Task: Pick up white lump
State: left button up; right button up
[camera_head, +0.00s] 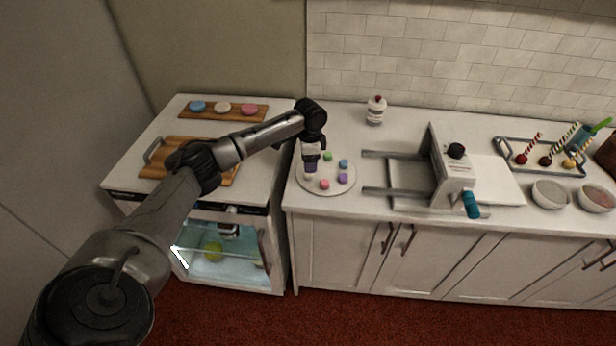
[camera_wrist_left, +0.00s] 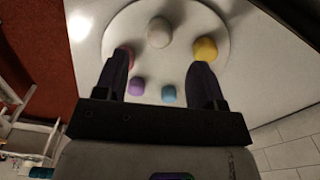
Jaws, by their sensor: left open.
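The white lump (camera_wrist_left: 159,32) sits on the round white cake turntable (camera_head: 327,190), near its edge in the left wrist view, between a yellow lump (camera_wrist_left: 205,48) and a pink-red lump (camera_wrist_left: 125,54). My left gripper (camera_head: 310,168) is over the left part of the turntable and hides the white and yellow lumps in the head view. In the left wrist view the left gripper (camera_wrist_left: 162,70) is open and empty; the white lump lies beyond its fingertips, roughly between their lines. My right gripper is not in view.
Also on the turntable are green (camera_head: 327,156), blue (camera_head: 343,163), purple (camera_head: 342,178) and pink (camera_head: 324,184) lumps. A white slider device (camera_head: 450,170) stands to the right. The counter's front edge is close.

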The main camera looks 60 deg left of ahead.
aim_at(308, 176)
pick_arm(q)
jog(key=shift+s+f+b, duration=0.2)
jog(key=shift+f+b, duration=0.05)
jog(key=shift+f, duration=1.2)
jog(key=shift+s+f+b, duration=0.15)
jog(key=shift+f+b, duration=0.1)
jog(key=shift+f, duration=1.15)
jog(key=shift+c, duration=0.2)
jog(key=c, duration=1)
jog(key=shift+o, duration=0.2)
jog(key=shift+r, duration=0.2)
